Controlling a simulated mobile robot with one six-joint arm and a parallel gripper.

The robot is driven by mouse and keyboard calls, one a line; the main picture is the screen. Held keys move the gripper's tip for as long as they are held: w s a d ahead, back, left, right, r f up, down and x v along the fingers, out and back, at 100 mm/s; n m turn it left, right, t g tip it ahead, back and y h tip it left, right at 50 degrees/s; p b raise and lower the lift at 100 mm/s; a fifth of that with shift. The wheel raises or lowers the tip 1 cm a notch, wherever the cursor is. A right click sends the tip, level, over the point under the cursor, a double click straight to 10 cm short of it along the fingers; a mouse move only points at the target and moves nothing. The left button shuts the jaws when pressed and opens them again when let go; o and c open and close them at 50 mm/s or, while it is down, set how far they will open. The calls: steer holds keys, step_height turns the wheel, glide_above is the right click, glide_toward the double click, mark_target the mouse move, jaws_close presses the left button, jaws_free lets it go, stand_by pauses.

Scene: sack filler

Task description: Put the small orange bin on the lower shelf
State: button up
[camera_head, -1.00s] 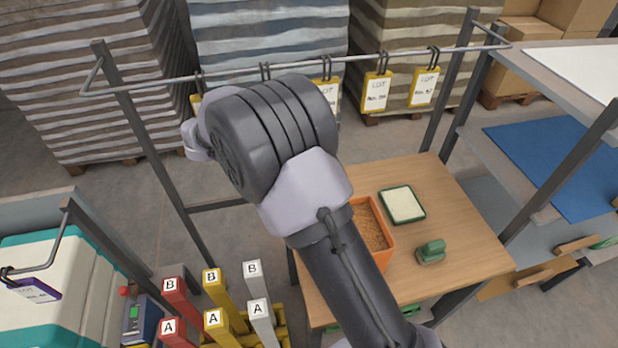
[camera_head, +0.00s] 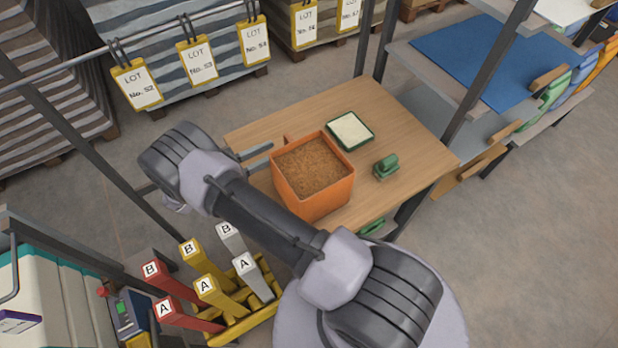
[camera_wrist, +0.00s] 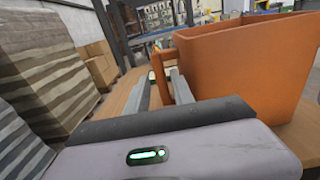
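The orange bin (camera_head: 318,190), filled with brown grain-like material, stands upright on the wooden table (camera_head: 395,110). A small orange handle sticks up at its back left edge. My gripper (camera_head: 258,158) is at table height left of the bin, its fingers pointing towards the handle side. In the wrist view the fingers (camera_wrist: 162,88) are apart, with the handle (camera_wrist: 164,64) around the gap between them; I cannot tell whether they touch it. The bin wall (camera_wrist: 235,65) fills the right. A shelf rack at the right has a level with a blue mat (camera_head: 485,50) and a grey level beneath (camera_head: 478,122).
A white-topped green tray (camera_head: 350,131) and a green object (camera_head: 386,166) are on the table near the bin. Grey rack posts (camera_head: 478,85) stand between table and shelves. A rail with yellow lot tags (camera_head: 198,62) runs behind. Red, yellow and white levers (camera_head: 205,290) stand front left.

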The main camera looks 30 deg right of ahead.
steer(key=d, duration=0.5)
steer(key=shift+d+f+b, duration=0.1)
steer(key=shift+f+b, duration=0.2)
steer(key=shift+b, duration=0.05)
steer(key=shift+c, duration=0.7)
jaws_close()
